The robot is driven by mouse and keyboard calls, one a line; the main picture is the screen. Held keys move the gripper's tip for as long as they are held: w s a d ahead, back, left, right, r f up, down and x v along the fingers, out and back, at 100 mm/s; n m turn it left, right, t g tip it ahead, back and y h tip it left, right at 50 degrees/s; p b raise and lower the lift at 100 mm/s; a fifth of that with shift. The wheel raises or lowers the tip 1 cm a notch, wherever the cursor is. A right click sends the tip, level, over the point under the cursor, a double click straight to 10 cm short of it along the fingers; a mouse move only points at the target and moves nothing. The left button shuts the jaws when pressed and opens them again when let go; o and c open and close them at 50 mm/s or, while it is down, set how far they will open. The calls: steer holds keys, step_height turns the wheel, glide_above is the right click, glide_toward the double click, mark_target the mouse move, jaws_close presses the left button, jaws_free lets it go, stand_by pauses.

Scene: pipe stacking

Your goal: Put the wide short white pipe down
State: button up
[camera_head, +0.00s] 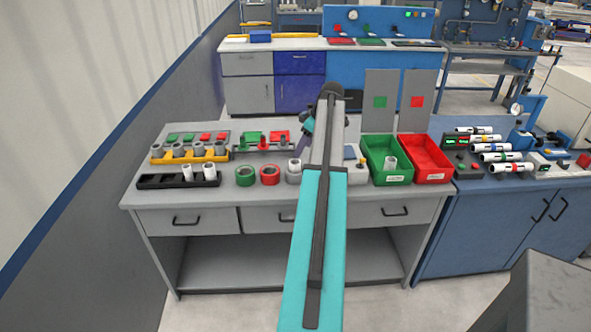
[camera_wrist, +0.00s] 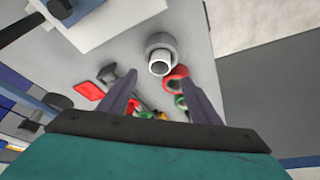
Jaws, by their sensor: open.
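A short white pipe (camera_head: 294,164) stands upright on a wider grey ring (camera_head: 293,177) on the bench, just left of my arm. In the wrist view the white pipe (camera_wrist: 160,65) shows its open end, with the grey ring (camera_wrist: 161,42) around its far side. My gripper (camera_wrist: 160,68) is open, its two dark fingers spread to either side of the pipe in the picture. Whether they are level with the pipe I cannot tell. In the head view my arm mostly hides the gripper.
A red ring (camera_head: 270,175) and a green ring (camera_head: 245,175) stand left of the pipe. A black rack (camera_head: 150,181) and a yellow rack (camera_head: 217,156) hold pipes farther left. A green bin (camera_head: 376,160) with a white pipe inside and a red bin (camera_head: 428,160) stand right of my arm.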

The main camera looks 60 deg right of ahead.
mark_target(295, 162)
steer(key=shift+p+x, duration=0.3)
steer(key=shift+x, duration=1.25)
steer(key=shift+w+f, duration=0.1)
steer(key=shift+p+x, duration=0.75)
steer(key=shift+x, duration=0.25)
steer(key=shift+p+x, duration=0.45)
steer(key=shift+x, duration=1)
steer(key=shift+w, duration=0.1)
jaws_close()
